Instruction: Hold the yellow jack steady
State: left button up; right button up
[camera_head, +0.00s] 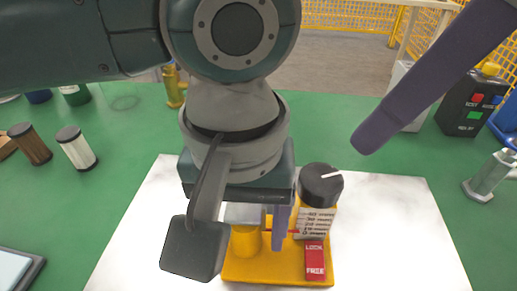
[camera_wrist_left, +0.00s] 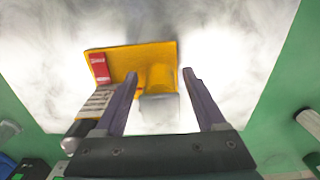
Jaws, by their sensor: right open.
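The yellow jack (camera_head: 278,270) stands on a white marbled board (camera_head: 400,230) in the head view. It has a yellow post with a grey top, a scale column with a black knob (camera_head: 322,185), and a red LOCK/FREE block (camera_head: 315,260). My left gripper (camera_head: 262,225) points down over the jack. In the left wrist view its two fingers (camera_wrist_left: 160,78) stand either side of the jack's post (camera_wrist_left: 158,82), with visible gaps. It looks open. One purple finger of my right gripper (camera_head: 368,140) shows at the upper right, apart from the jack; the rest is out of view.
Brown (camera_head: 30,143) and white (camera_head: 76,148) filter cylinders stand at the left. The board right of the jack is clear.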

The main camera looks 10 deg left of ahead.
pick_arm(q)
grip_shut()
dwell(0.3)
dwell(0.8)
